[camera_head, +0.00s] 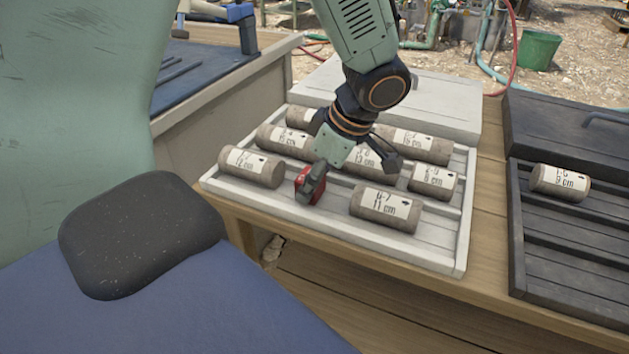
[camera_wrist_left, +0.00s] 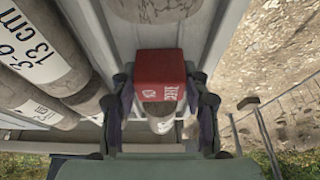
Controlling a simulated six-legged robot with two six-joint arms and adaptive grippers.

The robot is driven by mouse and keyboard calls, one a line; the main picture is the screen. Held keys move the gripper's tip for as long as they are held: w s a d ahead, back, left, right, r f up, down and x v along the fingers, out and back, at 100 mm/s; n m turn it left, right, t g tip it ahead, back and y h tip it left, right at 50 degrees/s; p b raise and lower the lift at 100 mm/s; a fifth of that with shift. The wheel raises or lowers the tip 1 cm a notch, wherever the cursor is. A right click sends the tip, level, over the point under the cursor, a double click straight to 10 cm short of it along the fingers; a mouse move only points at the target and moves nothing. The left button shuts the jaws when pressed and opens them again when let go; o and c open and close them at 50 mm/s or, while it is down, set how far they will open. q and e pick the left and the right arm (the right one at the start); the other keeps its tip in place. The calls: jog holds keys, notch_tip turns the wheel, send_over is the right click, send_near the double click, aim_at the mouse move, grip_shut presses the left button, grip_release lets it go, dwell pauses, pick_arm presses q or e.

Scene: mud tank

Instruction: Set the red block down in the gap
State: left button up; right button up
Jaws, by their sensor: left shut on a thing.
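The red block (camera_head: 303,180) is between the fingers of my left gripper (camera_head: 313,184), low over the front row of a pale grey tray (camera_head: 338,238). It stands in the gap between the core marked 12 cm (camera_head: 252,166) and the core marked 11 cm (camera_head: 386,208). In the left wrist view the red block (camera_wrist_left: 160,76) shows between both fingers of the left gripper (camera_wrist_left: 160,92), with a core end on either side of it along the channel. I cannot tell whether its underside touches the tray floor. My right gripper is not in view.
More labelled cores, such as one marked 13 cm (camera_head: 371,162), fill the rows behind. A pale lid (camera_head: 440,105) lies beyond the tray. A dark tray (camera_head: 570,250) with one core (camera_head: 560,183) stands at right on the wooden table (camera_head: 488,225).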

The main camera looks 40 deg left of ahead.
pick_arm(q)
jog(key=shift+w, duration=0.15)
jog(key=shift+f, duration=0.1)
jog(key=o, duration=0.8)
jog(key=shift+s, duration=0.2)
jog(key=shift+o, duration=0.8)
jog(key=shift+w+f, duration=0.1)
jog(key=shift+w, duration=0.05)
jog(key=shift+r, duration=0.35)
jog(key=p+v, duration=0.5)
jog(key=v, duration=0.7)
